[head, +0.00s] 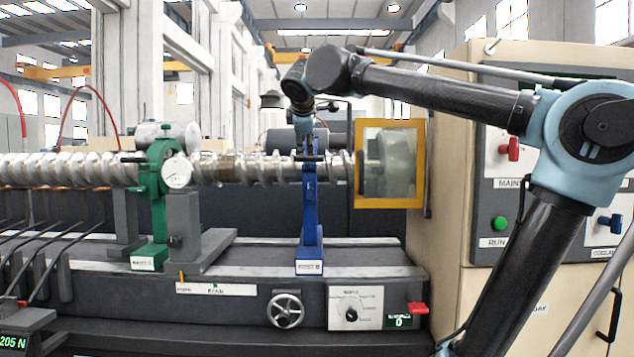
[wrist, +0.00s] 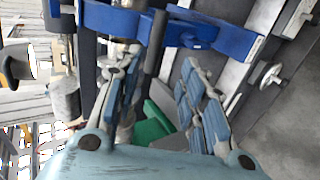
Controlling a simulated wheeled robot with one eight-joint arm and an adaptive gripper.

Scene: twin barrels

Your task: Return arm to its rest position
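My arm reaches in from the right in the head view, with its elbow high and its wrist bent down over the machine. My gripper (head: 308,150) is at the top of the blue stand (head: 310,215), in front of the screw shaft. In the wrist view my gripper (wrist: 160,62) has its two fingers spread with a gap between the tips. The blue stand (wrist: 220,38) crosses beyond the fingertips, and a dark handle-like bar (wrist: 156,42) shows near the left finger. I cannot tell whether a finger touches it. Nothing is clearly held.
The long metal screw (head: 255,168) runs across the machine. A green stand (head: 155,200) with a dial gauge (head: 177,171) is to the left. A yellow-framed guard (head: 389,205) and a beige control cabinet (head: 450,170) are to the right. Free air lies above the screw.

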